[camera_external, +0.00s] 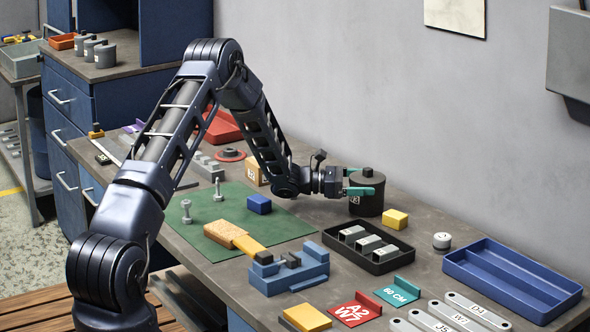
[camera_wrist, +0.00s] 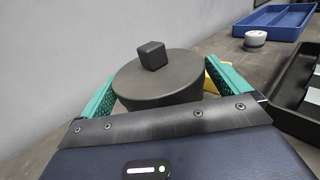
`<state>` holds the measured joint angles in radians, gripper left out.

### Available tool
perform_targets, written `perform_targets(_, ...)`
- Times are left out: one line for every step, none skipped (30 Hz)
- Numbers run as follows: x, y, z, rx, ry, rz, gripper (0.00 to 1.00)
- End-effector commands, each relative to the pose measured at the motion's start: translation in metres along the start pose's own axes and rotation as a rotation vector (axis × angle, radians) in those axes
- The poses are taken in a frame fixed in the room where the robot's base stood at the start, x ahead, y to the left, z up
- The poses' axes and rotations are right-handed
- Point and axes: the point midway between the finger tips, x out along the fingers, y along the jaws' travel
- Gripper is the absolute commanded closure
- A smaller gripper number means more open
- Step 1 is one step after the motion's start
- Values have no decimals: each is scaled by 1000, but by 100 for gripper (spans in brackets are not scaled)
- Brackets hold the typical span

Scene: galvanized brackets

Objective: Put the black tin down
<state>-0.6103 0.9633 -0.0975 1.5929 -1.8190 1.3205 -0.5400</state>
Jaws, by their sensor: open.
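My gripper (camera_external: 364,184) has teal fingers and is at the tin's upper part. In the wrist view the tin (camera_wrist: 155,80) sits between the two open fingers (camera_wrist: 158,92), one on each side. I cannot tell whether either finger touches it. The tin's lower part is hidden in the wrist view.
A yellow block (camera_external: 395,219) is close to the tin's right. A black tray (camera_external: 344,252) with several grey pieces lies in front. A white round piece (camera_external: 442,241) and a blue tray (camera_external: 470,262) are further right. A green mat (camera_external: 222,247) lies left. The wall is behind.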

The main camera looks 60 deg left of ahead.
Motion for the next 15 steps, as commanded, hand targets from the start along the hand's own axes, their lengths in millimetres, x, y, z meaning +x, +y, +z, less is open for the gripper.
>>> perform_targets(-8,1,0,-1,1,3,0)
perform_targets(-12,1,0,0,1,3,0)
perform_targets(-18,1,0,0,1,3,0)
perform_targets(-24,2,0,0,0,4,0)
perform_targets(-28,2,0,0,0,4,0)
perform_targets(-34,1,0,-1,1,4,0)
perform_targets(-39,1,-1,-1,1,4,0)
perform_targets(-44,1,-1,-1,1,4,0)
perform_targets(-49,1,-1,-1,1,4,0)
perform_targets(-53,1,-1,-1,1,3,0)
perform_targets(-56,1,-1,-1,0,3,0)
perform_targets(-60,1,-1,-1,0,3,0)
perform_targets(-63,1,-1,-1,0,3,0)
perform_targets(-66,1,-1,-1,0,2,0)
perform_targets(-68,0,-1,-1,0,2,0)
